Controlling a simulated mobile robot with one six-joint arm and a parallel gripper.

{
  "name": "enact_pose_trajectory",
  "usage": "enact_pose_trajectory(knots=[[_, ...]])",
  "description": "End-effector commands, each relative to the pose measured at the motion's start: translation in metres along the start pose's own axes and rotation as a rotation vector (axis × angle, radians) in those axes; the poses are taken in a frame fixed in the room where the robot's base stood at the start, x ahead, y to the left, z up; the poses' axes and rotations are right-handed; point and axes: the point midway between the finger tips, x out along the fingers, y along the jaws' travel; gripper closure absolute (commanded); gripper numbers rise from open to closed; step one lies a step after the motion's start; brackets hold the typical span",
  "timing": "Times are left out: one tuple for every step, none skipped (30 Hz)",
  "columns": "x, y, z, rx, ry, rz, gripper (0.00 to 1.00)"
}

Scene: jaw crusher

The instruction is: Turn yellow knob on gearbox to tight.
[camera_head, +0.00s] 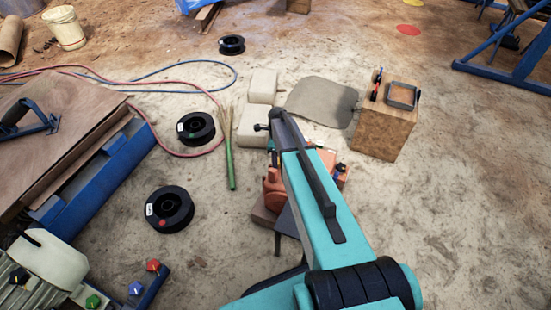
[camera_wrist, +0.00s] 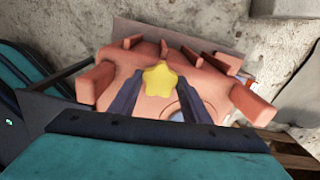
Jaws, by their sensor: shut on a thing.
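The orange gearbox (camera_wrist: 215,88) fills the middle of the wrist view. In the head view the gearbox (camera_head: 273,192) shows only in part, behind my arm. The yellow knob (camera_wrist: 160,77) is star-shaped and sits on the gearbox. My gripper (camera_wrist: 161,80) has one dark finger on each side of the knob and is shut on it. In the head view my arm hides the knob and my fingertips. I cannot see any mark that tells how tight the knob is.
A wooden block (camera_head: 384,134) with a small tray on top stands at right. Black spools (camera_head: 169,209) and a green-handled broom (camera_head: 230,165) lie at left. Pale blocks (camera_head: 262,87) stand behind the gearbox. A motor with coloured knobs (camera_head: 50,258) is at lower left.

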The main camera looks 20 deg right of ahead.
Motion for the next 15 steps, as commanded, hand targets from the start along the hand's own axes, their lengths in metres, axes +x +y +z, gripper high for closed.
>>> enact_pose_trajectory(knots=[[-0.0002,-0.0007,-0.0015,0.0,0.003,-0.001,0.79],[-0.0002,-0.0007,-0.0015,0.0,0.003,-0.001,0.79],[-0.0002,-0.0007,-0.0016,-0.001,0.003,-0.001,0.54],[-0.0002,-0.0006,-0.0016,-0.001,0.003,-0.001,0.49],[-0.0002,-0.0006,-0.0015,-0.001,0.003,-0.001,0.43],[-0.0002,-0.0005,-0.0014,-0.001,0.002,-0.001,0.38],[-0.0001,-0.0005,-0.0013,-0.001,0.002,-0.001,0.38],[-0.0001,-0.0004,-0.0012,-0.001,0.002,-0.001,0.38],[-0.0001,-0.0004,-0.0011,-0.001,0.002,-0.001,0.38],[-0.0001,-0.0003,-0.001,-0.001,0.002,0.0,0.38],[-0.0001,-0.0003,-0.001,-0.001,0.002,0.0,0.38],[-0.0001,-0.0002,-0.0009,-0.001,0.002,0.0,0.38],[-0.0001,-0.0002,-0.0008,-0.001,0.002,0.0,0.38],[-0.0001,-0.0001,-0.0008,-0.001,0.001,0.0,0.38],[-0.0004,-0.0001,-0.0008,-0.001,0.001,0.0,0.38]])
